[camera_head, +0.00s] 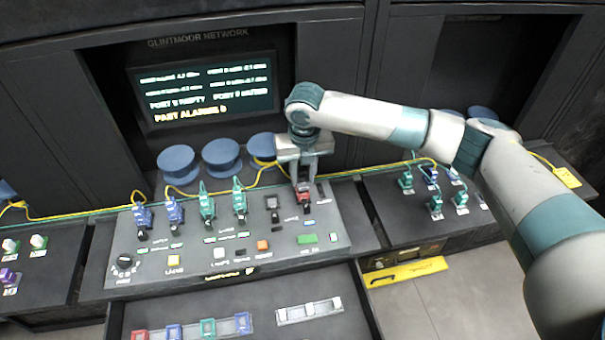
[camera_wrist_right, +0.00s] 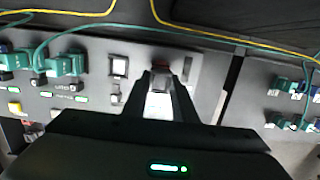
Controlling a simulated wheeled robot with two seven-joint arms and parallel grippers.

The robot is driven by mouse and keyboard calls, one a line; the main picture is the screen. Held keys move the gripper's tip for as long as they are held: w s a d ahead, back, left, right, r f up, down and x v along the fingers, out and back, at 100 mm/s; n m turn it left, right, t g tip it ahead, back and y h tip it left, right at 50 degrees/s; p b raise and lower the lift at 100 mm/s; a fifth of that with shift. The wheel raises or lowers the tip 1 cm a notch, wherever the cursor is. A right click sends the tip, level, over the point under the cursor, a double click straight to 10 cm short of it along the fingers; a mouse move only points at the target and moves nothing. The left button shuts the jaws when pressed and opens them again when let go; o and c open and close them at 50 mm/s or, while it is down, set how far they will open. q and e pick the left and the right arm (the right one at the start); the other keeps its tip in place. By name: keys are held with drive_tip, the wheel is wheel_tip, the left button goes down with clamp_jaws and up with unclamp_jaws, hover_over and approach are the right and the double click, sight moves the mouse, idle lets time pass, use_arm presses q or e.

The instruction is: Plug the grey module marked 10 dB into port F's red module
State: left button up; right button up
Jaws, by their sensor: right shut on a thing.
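My right gripper (camera_head: 302,183) is over the right part of the sloped console, pointing down at the port there. In the right wrist view its two dark fingers (camera_wrist_right: 158,85) are shut on a pale grey-white piece, the grey module (camera_wrist_right: 158,106); its marking cannot be read. The red module (camera_head: 304,200) sits at the console port directly below the fingertips, and its top shows just beyond them in the right wrist view (camera_wrist_right: 161,67). The fingers hide the meeting place, so I cannot tell whether the two modules touch. My left gripper is not in view.
The console (camera_head: 335,235) carries blue and green plugged connectors to the left and an empty-looking dark port (camera_head: 272,208) beside the gripper. Yellow cable (camera_head: 345,171) runs behind. A front drawer (camera_head: 255,325) holds coloured modules and a pale holder (camera_head: 309,311). A screen (camera_head: 205,90) stands behind.

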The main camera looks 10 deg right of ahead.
drive_tip(key=shift+f, duration=0.55)
idle(0.6)
drive_tip(key=o, duration=1)
drive_tip(key=shift+c, duration=0.2)
drive_tip(key=shift+r, duration=0.15)
drive_tip(key=shift+r+b, duration=0.5)
drive_tip(key=shift+r, duration=0.1)
wheel_tip(320, 180, up, 16)
drive_tip(key=s+b, duration=0.2)
drive_tip(key=b, duration=0.3)
drive_tip(key=shift+f, duration=0.1)
